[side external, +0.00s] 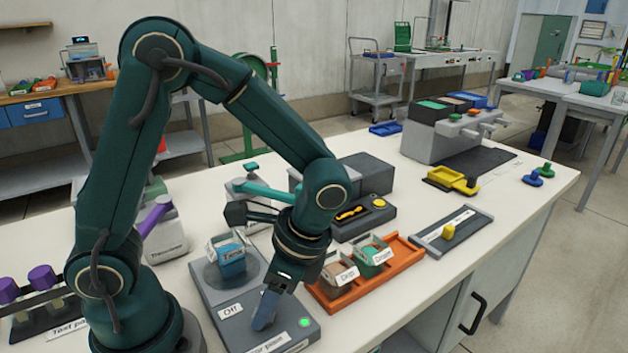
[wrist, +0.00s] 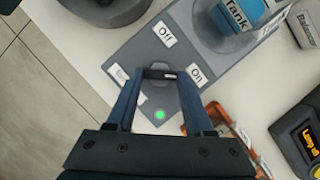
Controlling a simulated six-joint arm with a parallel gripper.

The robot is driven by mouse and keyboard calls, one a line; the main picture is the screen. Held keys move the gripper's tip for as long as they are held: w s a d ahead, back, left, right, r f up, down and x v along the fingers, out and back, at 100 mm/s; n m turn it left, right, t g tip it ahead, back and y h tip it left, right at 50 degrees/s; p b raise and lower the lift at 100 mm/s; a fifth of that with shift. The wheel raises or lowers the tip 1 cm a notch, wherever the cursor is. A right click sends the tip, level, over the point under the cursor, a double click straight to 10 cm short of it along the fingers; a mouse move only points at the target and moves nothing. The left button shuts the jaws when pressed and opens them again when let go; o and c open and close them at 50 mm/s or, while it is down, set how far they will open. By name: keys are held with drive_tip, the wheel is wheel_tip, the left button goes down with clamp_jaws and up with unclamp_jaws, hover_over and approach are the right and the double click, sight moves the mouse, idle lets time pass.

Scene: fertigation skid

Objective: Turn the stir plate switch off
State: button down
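The stir plate (side external: 225,296) is a grey unit on the white bench, with a container labelled Tank (side external: 232,262) on its round top. Its green light (side external: 304,322) is lit; it also shows in the wrist view (wrist: 159,114). The wrist view shows an Off label (wrist: 165,34) and an On label (wrist: 197,77). My gripper (wrist: 161,78) is low over the front of the plate, its two blue fingers spread apart. The dark switch (wrist: 161,96) lies between them, partly hidden. I cannot tell whether the fingers touch it. In the side view my gripper (side external: 266,310) hides the switch.
An orange tray (side external: 405,249) with labelled containers is close to the right of the plate. A grey panel with a yellow knob (side external: 448,231) is farther right. The bench's front edge is near the plate.

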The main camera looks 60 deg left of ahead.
drive_tip(key=shift+n, duration=0.4)
drive_tip(key=n, duration=0.2)
drive_tip(key=n+g+h, duration=0.1)
drive_tip(key=shift+w+a+n, duration=0.1)
drive_tip(key=shift+a+n, duration=0.1)
drive_tip(key=shift+n, duration=0.2)
drive_tip(key=n+h, duration=0.2)
drive_tip(key=n, duration=0.2)
drive_tip(key=shift+a, duration=0.2)
drive_tip(key=n+h, duration=0.2)
drive_tip(key=n, duration=0.3)
drive_tip(key=shift+a, duration=0.15)
drive_tip(key=n+h, duration=0.1)
drive_tip(key=n, duration=0.3)
drive_tip(key=shift+a+t, duration=0.15)
drive_tip(key=shift+t, duration=0.25)
drive_tip(key=shift+n+h, duration=0.3)
drive_tip(key=shift+c, duration=1.4)
unclamp_jaws()
